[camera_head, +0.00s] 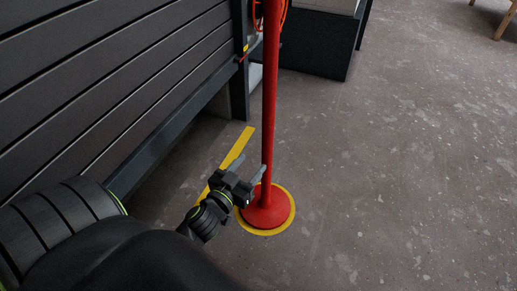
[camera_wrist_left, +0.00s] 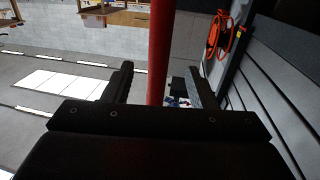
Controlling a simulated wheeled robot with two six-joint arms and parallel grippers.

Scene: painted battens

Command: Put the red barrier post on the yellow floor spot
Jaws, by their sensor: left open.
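The red barrier post (camera_head: 268,100) stands upright with its round red base (camera_head: 267,211) on the yellow floor spot (camera_head: 288,217). A yellow rim of the spot shows around the base, mostly at the front and right. My left gripper (camera_head: 252,170) is open at the lower part of the pole, just above the base. In the left wrist view the red pole (camera_wrist_left: 159,50) rises between the two open fingers (camera_wrist_left: 162,80), with a gap visible on either side. My right gripper is in neither view.
A dark slatted panel (camera_head: 90,80) runs along the left, with a yellow floor strip (camera_head: 237,149) beside it. A dark cabinet (camera_head: 310,45) stands at the back. An orange coiled cable (camera_wrist_left: 219,36) hangs near the panel. The floor to the right is clear.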

